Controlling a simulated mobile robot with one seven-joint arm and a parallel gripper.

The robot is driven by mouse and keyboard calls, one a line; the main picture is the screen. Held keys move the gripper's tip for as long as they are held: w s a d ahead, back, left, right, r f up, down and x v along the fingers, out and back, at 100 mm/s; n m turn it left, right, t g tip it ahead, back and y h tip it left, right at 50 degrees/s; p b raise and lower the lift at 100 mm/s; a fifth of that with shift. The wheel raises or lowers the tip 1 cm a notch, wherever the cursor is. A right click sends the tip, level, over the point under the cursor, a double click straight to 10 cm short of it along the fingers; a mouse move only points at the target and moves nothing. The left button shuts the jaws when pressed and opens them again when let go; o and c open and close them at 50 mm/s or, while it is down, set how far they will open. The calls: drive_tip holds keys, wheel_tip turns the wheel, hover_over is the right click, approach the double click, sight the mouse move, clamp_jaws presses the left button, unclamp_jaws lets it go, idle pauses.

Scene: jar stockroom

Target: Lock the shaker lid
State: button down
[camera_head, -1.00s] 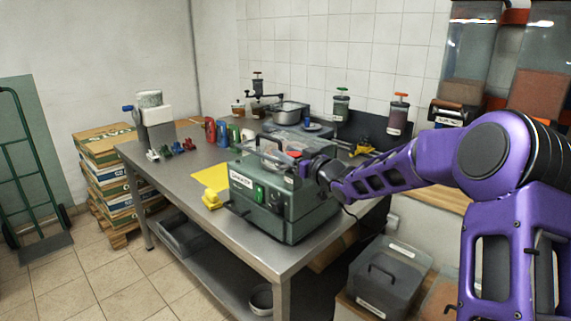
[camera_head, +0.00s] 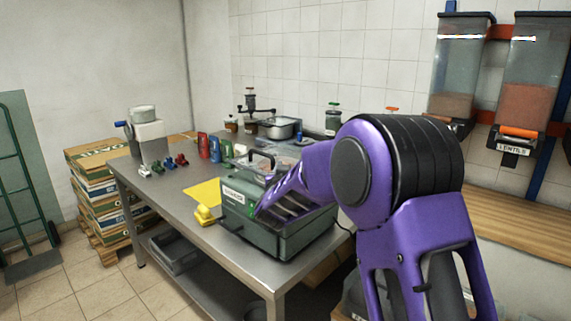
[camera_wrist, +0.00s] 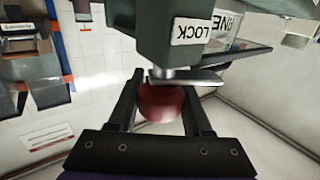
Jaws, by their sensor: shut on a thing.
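The shaker is a green box-shaped machine (camera_head: 290,238) at the front right of the steel table. Its clear lid (camera_head: 250,170) with a black handle lies over its top, partly hidden behind my arm. In the wrist view a LOCK label (camera_wrist: 189,30) shows upside down on a green part, above a metal lever (camera_wrist: 190,76) with a dark red knob (camera_wrist: 160,104). My gripper (camera_wrist: 161,92) is shut on this knob, one finger on each side. In the head view my arm hides the gripper and the knob.
A yellow object (camera_head: 204,215) and yellow sheet (camera_head: 203,192) lie left of the shaker. Red, blue and green items (camera_head: 214,149) stand farther back. A metal pan (camera_head: 277,128) is near the wall. Lentil dispensers (camera_head: 522,90) hang at the right.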

drive_tip(key=m+h+p, duration=0.1)
drive_tip(key=h, duration=0.1)
drive_tip(key=m+g+h+p, duration=0.1)
drive_tip(key=h, duration=0.1)
drive_tip(key=m+h+p, duration=0.1)
drive_tip(key=shift+s+d+r+m+h+p, duration=0.1)
drive_tip(key=shift+d+r+m+h+p, duration=0.05)
drive_tip(key=shift+d+m+h+p, duration=0.2)
drive_tip(key=shift+d+m+g+h+p, duration=0.2)
drive_tip(key=shift+m+g+h+p, duration=0.3)
drive_tip(key=shift+h, duration=0.25)
drive_tip(key=shift+s+d+m+h, duration=0.1)
drive_tip(key=shift+m+h, duration=0.15)
drive_tip(key=shift+h, duration=0.05)
drive_tip(key=shift+c, duration=1.7)
unclamp_jaws()
drive_tip(key=v, duration=1.7)
drive_tip(key=shift+s, duration=0.15)
drive_tip(key=shift+r, duration=0.15)
